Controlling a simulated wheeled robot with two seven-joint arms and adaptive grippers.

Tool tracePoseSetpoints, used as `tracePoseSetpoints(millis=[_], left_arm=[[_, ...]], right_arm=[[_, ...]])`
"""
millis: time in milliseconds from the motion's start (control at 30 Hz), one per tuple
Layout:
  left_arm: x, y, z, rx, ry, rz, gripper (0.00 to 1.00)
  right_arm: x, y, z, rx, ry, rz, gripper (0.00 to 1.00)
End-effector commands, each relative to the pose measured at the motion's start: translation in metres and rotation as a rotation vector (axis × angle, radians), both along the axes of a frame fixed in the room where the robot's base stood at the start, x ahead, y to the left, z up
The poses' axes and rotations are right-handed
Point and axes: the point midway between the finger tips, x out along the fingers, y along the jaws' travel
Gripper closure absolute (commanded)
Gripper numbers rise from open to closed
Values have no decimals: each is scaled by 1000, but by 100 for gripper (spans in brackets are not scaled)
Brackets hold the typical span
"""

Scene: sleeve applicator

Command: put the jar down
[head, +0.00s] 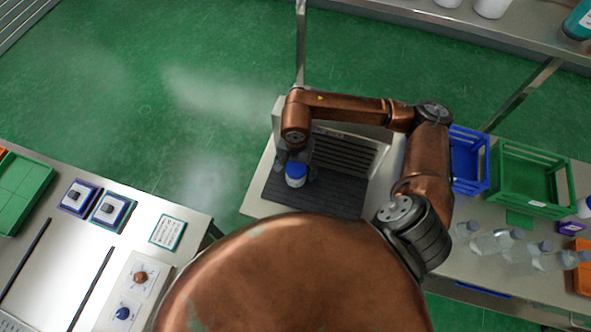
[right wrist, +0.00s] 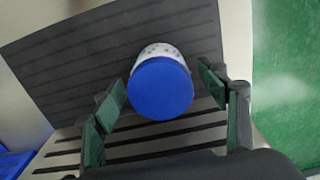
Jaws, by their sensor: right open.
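The jar (head: 296,174) has a blue lid and a white body with small marks. It stands upright on a dark ribbed mat (head: 335,199). In the right wrist view the blue lid of the jar (right wrist: 160,88) lies between the two fingers, with a gap on each side. My right gripper (head: 294,162) is over the jar in the head view, partly hidden by its own arm. It also shows in the right wrist view (right wrist: 168,92), open around the jar and holding nothing. My left gripper is not in view.
A blue crate (head: 468,160) and a green crate (head: 531,180) stand to the right, with several clear bottles (head: 497,241) in front. A metal post (head: 300,45) rises behind the mat. The left table holds a green tray (head: 22,184) and a card (head: 167,232).

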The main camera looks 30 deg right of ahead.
Motion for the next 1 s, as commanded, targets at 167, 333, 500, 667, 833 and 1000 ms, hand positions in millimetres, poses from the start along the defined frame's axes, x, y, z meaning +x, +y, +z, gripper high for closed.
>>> tracePoseSetpoints(millis=[167,333,500,667,833,1000], left_arm=[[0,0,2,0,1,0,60],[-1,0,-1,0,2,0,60],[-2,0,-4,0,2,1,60],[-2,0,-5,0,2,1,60],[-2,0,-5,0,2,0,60],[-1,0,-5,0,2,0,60]], right_arm=[[2,0,17,0,-5,1,33],[2,0,53,-1,-6,2,33],[1,0,88,0,-4,0,33],[1,0,111,0,-3,-1,33],[0,0,122,0,-1,-1,33],[0,0,123,0,0,-1,33]])
